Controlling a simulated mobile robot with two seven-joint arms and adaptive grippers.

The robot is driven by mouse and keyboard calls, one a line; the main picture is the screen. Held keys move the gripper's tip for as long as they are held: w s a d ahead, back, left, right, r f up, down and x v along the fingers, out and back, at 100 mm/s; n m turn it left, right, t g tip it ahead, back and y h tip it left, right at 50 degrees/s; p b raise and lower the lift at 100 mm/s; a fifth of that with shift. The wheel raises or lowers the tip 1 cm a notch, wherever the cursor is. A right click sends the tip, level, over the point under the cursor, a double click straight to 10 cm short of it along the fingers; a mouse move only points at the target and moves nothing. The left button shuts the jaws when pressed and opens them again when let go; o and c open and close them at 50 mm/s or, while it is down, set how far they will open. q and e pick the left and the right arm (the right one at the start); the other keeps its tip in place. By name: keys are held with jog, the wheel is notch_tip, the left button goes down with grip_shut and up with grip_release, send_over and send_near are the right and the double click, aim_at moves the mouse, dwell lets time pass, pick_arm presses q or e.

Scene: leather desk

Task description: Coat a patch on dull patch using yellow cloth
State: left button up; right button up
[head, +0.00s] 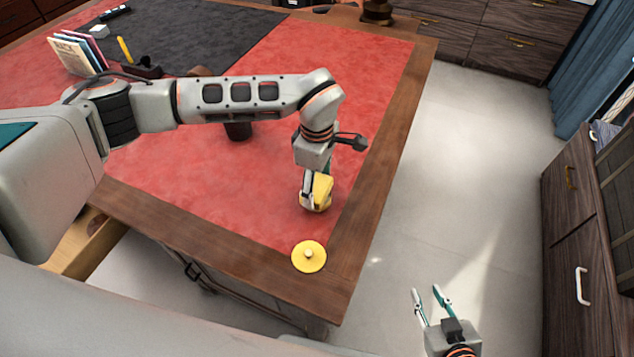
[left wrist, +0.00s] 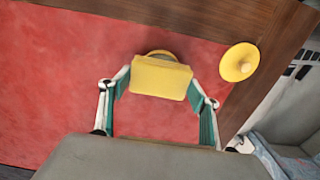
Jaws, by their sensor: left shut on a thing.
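My left gripper (head: 314,190) is shut on a folded yellow cloth (head: 322,187) low over the red leather near the desk's right edge. In the left wrist view the cloth (left wrist: 160,78) is a yellow block between the two fingers. A round yellowish rim (left wrist: 160,53) shows just behind the cloth; most of it is hidden, and I cannot tell whether the cloth touches it. A yellow disc with a pale knob (head: 309,257) lies on the wooden border at the near corner. My right gripper (head: 426,291) is open and empty over the floor. I cannot make out a dull patch.
The desk's wooden border (head: 384,135) runs along the right. Books (head: 77,54), a yellow stick in a dark holder and a small white block stand at the back left. A dark object (head: 238,130) is partly hidden behind my left arm.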

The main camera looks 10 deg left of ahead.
aim_at(317, 187)
pick_arm(q)
jog(key=shift+f, duration=0.15)
dwell(0.4)
jog(key=shift+f, duration=0.1)
dwell(0.8)
jog(key=shift+r, duration=0.2)
jog(key=shift+r+p, duration=1.3)
jog(key=shift+r, duration=2.05)
